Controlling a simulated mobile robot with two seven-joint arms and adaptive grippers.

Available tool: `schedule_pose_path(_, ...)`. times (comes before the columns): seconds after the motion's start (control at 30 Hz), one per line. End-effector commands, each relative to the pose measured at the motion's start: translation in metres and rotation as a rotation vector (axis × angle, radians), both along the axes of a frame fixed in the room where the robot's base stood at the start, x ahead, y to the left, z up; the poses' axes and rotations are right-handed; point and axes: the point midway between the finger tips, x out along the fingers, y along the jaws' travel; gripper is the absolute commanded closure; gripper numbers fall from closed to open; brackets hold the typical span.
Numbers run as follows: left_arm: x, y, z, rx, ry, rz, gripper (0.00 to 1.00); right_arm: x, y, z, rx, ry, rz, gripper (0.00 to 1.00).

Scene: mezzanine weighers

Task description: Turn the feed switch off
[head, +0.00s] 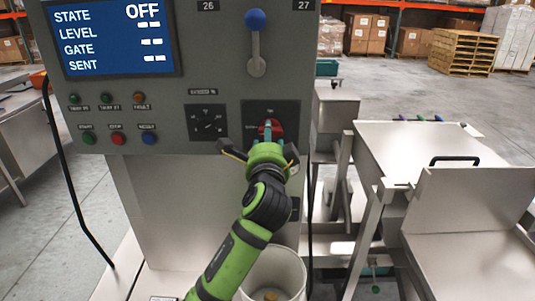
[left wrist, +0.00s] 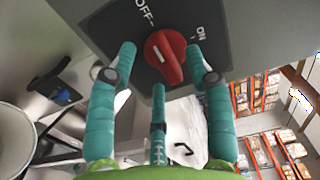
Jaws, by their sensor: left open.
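The feed switch (head: 277,128) is a red rotary knob on a black plate at the lower right of the grey control panel. A finger of my left gripper (head: 268,136) partly hides it. In the left wrist view the red knob (left wrist: 166,56) shows clearly, with OFF printed at its upper left and ON at its right. Which mark the knob points to I cannot tell. My left gripper (left wrist: 160,68) is open, its teal fingers spread around the knob; contact is not clear. My right gripper is not in view.
The display (head: 112,38) reads STATE OFF. A black dial (head: 207,123) sits left of the switch, and a blue-tipped lever (head: 256,45) above it. A white bucket (head: 290,262) stands below. Metal hoppers (head: 420,160) are at the right.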

Motion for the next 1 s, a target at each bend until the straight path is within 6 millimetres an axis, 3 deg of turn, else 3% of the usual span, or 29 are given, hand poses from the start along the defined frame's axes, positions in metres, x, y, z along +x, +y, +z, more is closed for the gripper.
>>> schedule_pose_path(0.5, -0.095, 0.0, -0.001, -0.002, 0.001, -0.001, 0.48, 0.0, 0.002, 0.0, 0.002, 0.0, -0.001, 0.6)
schedule_pose_path(0.7, -0.108, 0.001, 0.0, -0.001, 0.001, 0.0, 0.48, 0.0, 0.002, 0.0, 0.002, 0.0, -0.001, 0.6)
schedule_pose_path(1.0, -0.107, 0.001, -0.002, -0.001, 0.003, 0.001, 0.48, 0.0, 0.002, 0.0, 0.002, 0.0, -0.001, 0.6)
